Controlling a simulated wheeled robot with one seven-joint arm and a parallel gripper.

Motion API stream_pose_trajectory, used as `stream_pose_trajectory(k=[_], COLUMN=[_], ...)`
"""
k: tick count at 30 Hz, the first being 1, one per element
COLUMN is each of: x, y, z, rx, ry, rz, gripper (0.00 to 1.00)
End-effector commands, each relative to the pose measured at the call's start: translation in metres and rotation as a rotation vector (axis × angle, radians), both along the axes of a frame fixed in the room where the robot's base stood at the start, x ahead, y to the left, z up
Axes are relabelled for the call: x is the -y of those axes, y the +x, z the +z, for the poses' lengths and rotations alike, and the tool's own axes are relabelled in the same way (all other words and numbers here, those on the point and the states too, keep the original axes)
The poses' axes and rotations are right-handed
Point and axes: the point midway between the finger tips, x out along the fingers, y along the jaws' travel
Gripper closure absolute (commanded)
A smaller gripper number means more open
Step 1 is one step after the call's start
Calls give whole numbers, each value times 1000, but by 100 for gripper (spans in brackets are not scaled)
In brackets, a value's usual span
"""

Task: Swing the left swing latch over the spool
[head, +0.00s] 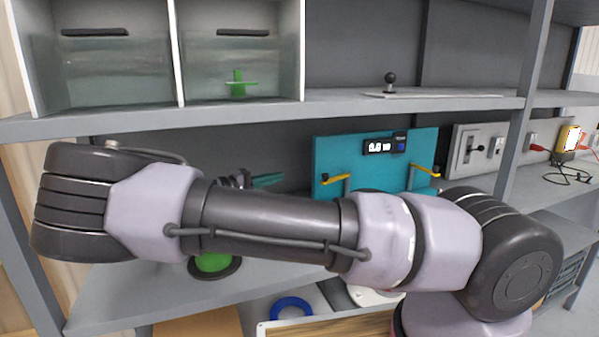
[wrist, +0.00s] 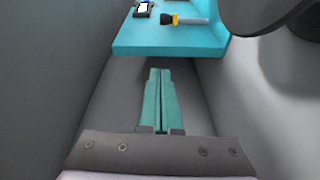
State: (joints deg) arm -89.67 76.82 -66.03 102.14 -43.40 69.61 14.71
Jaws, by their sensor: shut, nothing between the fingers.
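The left swing latch (head: 338,177) is a yellow bar with a dark knob at its left end, on the left part of a teal board (head: 410,150). A similar yellow latch (head: 424,171) is on the board's right part. In the wrist view one yellow-and-black latch (wrist: 184,19) shows on the teal board (wrist: 165,42); I cannot tell which latch it is. My gripper (head: 282,177) is left of the board, apart from the latch. Its teal fingers (wrist: 154,72) are shut and empty. My arm covers the board's lower part, and I cannot make out the spool there.
A small display (head: 384,146) sits at the board's top. A grey panel (head: 481,150) with switches stands to the right. A green reel (head: 212,263) is below my arm, and a blue ring (head: 291,308) lies lower. The shelf (head: 250,108) above limits headroom.

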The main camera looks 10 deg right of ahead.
Motion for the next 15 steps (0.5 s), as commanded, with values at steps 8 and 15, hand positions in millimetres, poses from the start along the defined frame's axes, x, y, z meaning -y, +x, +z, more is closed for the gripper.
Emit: stream_pose_trajectory(k=[8,15], x=[22,69], y=[10,33], z=[-1,-1], rx=[-1,-1], ry=[-2,-2], rz=[-3,-4], gripper=[100,100])
